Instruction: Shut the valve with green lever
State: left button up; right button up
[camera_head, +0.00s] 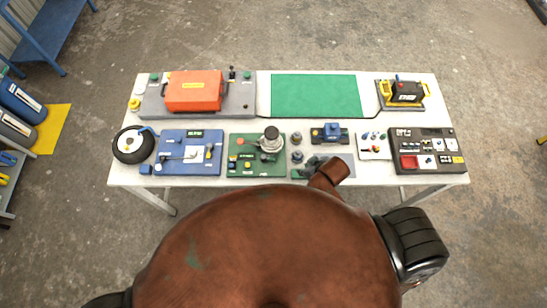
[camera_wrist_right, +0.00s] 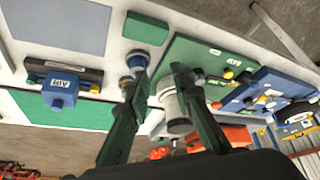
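A green panel (camera_head: 235,168) with small fittings and a tall grey-white cylinder (camera_head: 271,136) sits left of the table's middle. In the right wrist view, the panel (camera_wrist_right: 200,58) and the cylinder (camera_wrist_right: 172,108) also show. A blue valve body marked AIR (camera_wrist_right: 62,88) sits on a dark bar with a green bit at one end. It shows from the head as a blue fitting (camera_head: 331,130). I cannot tell which fitting has the green lever. My left gripper is out of view.
The white table (camera_head: 130,178) also holds an orange case (camera_head: 194,91), a blue panel (camera_head: 205,139), a black wheel (camera_head: 133,145), a dark box panel (camera_head: 432,139) and a yellow-black device (camera_head: 405,92). A flat green mat (camera_head: 316,95) is clear.

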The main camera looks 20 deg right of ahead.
jog(key=w+a+n+y, duration=0.2)
jog(key=w+a+n, duration=0.35)
jog(key=a, duration=0.35)
jog(key=n+g+p, duration=0.1)
jog(key=n, duration=0.1)
send_near(273, 159)
jog(key=shift+h, duration=0.4)
jog(key=x, duration=0.8)
jog(key=shift+a+f+p, duration=0.15)
jog(key=shift+a+p, duration=0.25)
jog(key=shift+a, duration=0.05)
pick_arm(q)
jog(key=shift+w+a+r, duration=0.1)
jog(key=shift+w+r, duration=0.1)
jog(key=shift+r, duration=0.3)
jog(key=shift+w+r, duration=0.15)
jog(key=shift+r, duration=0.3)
pick_arm(e)
grip_shut()
